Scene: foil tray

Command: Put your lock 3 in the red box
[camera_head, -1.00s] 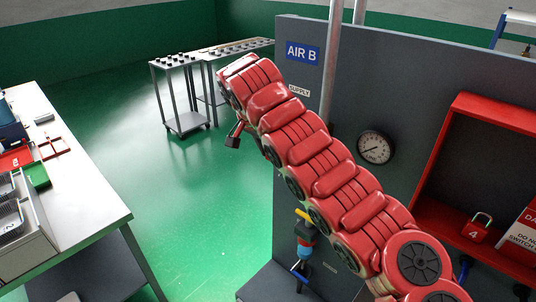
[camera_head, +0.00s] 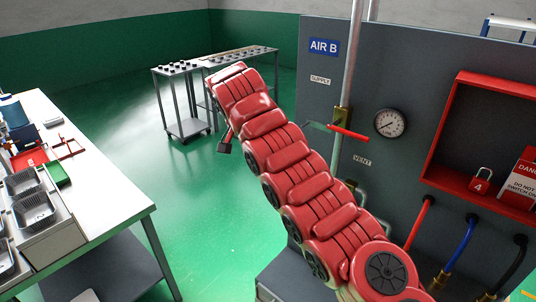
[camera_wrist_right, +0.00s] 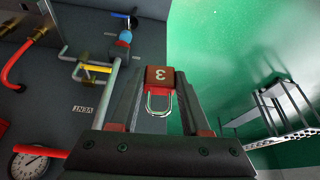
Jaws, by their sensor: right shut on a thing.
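Lock 3 (camera_wrist_right: 160,77) is a small red padlock with a metal shackle. It shows in the right wrist view with its number upside down and the shackle toward the wrist. My right gripper (camera_wrist_right: 159,86) is shut on it, one finger on each side, in front of the grey panel and green floor. In the head view my red right arm hides most of its own end, and I cannot make out the lock there. The red box (camera_head: 500,85) is open-fronted and fixed on the panel at the right. My left gripper is not in view.
Another red padlock marked 4 (camera_head: 480,181) and a red-white danger tag (camera_head: 522,180) are in the box. The panel (camera_head: 400,60) carries a gauge (camera_head: 390,123), a red-handled valve (camera_head: 347,131) and hoses below the box. A white table (camera_head: 110,190) stands left; green floor lies between.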

